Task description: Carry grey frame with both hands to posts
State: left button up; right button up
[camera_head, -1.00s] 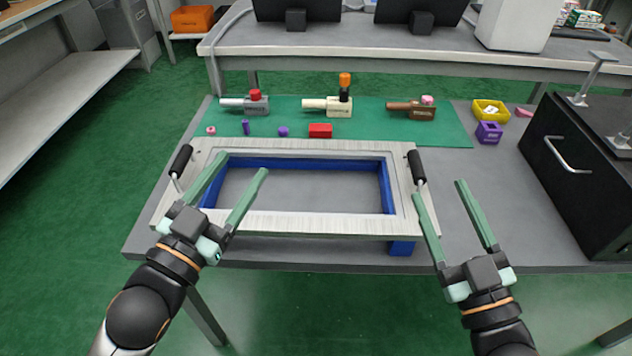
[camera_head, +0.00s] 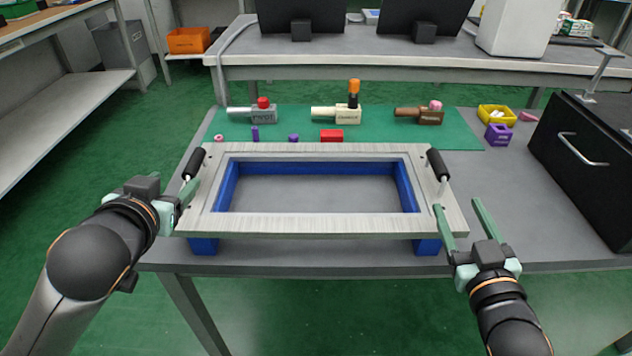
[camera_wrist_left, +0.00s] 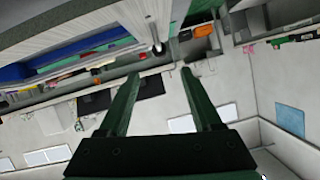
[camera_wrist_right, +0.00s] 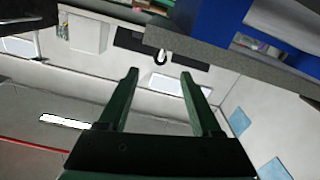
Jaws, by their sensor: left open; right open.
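The grey frame (camera_head: 320,226) is a flat rectangle with an open middle, on the near part of the table. Blue posts (camera_head: 427,246) show under its front corners, and blue also lines its opening. It has a black handle at the left (camera_head: 195,163) and one at the right (camera_head: 438,164). My left gripper (camera_head: 187,192) is open beside the frame's left side, just below the left handle. My right gripper (camera_head: 457,205) is open at the frame's right edge, nearer me than the right handle. Both wrist views show empty fingers (camera_wrist_left: 160,72) (camera_wrist_right: 159,73).
Behind the frame, a green mat (camera_head: 290,122) carries a grey (camera_head: 262,115), a cream (camera_head: 338,114) and a brown lever fixture (camera_head: 420,116), plus small parts. A yellow tray (camera_head: 495,116) and a black cabinet (camera_head: 575,165) stand right. Bare table lies right of the frame.

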aim_at(191, 163)
jog(key=shift+w, duration=0.1)
pick_arm(q)
jog(key=x, duration=1.2)
jog(key=shift+w+f, duration=0.15)
jog(key=shift+w, duration=0.05)
pick_arm(e)
jog(key=w, duration=1.2)
jog(key=shift+w+a, duration=0.15)
pick_arm(q)
grip_shut()
pick_arm(e)
grip_shut()
pick_arm(q)
jog(key=shift+r, duration=0.25)
pick_arm(e)
jog(key=shift+r, duration=0.25)
